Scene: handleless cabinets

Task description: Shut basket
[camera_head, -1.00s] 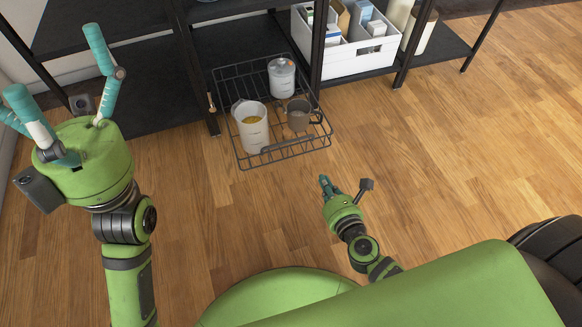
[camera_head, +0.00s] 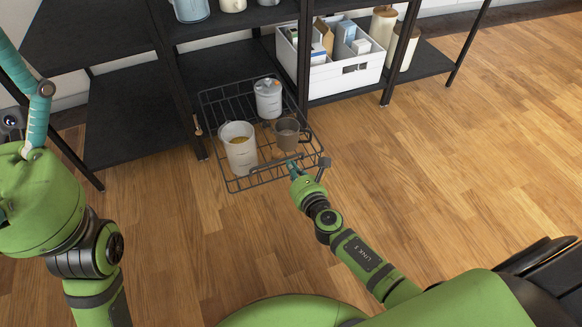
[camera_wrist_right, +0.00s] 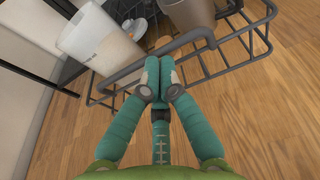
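The basket (camera_head: 232,188) is a dark wire drawer pulled out from the black shelf unit over the wooden floor. It holds a white container with yellowish contents (camera_head: 239,150), a lidded white canister (camera_head: 268,97) and a grey-brown mug (camera_head: 287,134). My right gripper (camera_head: 292,166) is at the basket's front rim (camera_wrist_right: 130,69). In the right wrist view its fingers (camera_wrist_right: 158,72) are together, with nothing seen between them; I cannot tell whether they touch the rim. My left gripper (camera_head: 22,95) is at the left edge, away from the basket; one finger is spread, the other is cut off.
Black shelf posts (camera_head: 180,75) stand either side of the basket. A white bin with boxes (camera_head: 345,78) is on the shelf to its right, with tan canisters (camera_head: 383,25) beside it. The wooden floor (camera_head: 460,170) in front and to the right is clear.

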